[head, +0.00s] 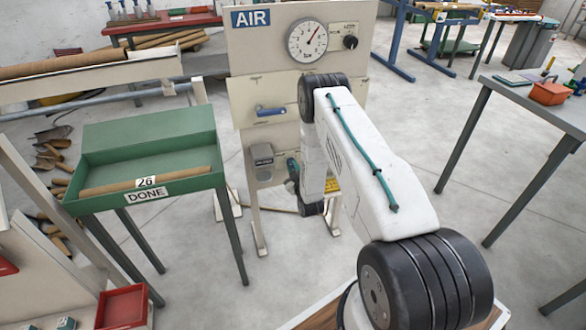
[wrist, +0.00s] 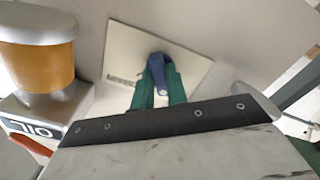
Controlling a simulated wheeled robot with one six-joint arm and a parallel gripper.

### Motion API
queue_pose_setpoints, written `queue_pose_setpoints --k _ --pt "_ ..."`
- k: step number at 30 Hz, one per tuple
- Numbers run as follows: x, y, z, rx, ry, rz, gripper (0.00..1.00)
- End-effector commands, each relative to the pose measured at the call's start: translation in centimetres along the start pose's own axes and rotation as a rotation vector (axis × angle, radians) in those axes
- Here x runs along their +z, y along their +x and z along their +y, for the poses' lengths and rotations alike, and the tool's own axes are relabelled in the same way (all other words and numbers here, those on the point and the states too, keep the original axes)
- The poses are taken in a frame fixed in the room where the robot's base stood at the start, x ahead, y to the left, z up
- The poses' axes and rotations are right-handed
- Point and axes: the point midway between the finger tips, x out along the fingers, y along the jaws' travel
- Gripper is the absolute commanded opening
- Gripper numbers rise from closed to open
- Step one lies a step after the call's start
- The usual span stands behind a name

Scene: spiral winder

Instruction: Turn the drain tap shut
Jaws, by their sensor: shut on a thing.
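The drain tap's blue handle (wrist: 160,70) stands out from a pale square plate (wrist: 190,65) in the wrist view. My gripper (wrist: 159,88) has its two green fingers on either side of the handle and is shut on it. The far end of the handle and its stem are hidden. In the head view my gripper (head: 293,170) is a small green patch low on the AIR panel (head: 245,65), and my arm hides the tap there.
An amber bowl (wrist: 37,60) above a block marked OIL stands left of my gripper in the wrist view. The panel carries a gauge (head: 307,41), a black knob (head: 350,43), a blue lever (head: 270,112) and a grey box (head: 262,160). A green DONE table (head: 150,130) stands left.

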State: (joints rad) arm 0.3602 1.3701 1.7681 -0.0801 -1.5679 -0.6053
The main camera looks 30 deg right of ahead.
Motion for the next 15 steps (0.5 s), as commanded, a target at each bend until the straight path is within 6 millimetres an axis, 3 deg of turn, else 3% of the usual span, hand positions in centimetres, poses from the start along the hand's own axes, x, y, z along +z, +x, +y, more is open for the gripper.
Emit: queue_pose_setpoints --k 15 --pt "0.07 -0.1 -0.08 -0.002 -0.189 -0.002 0.0"
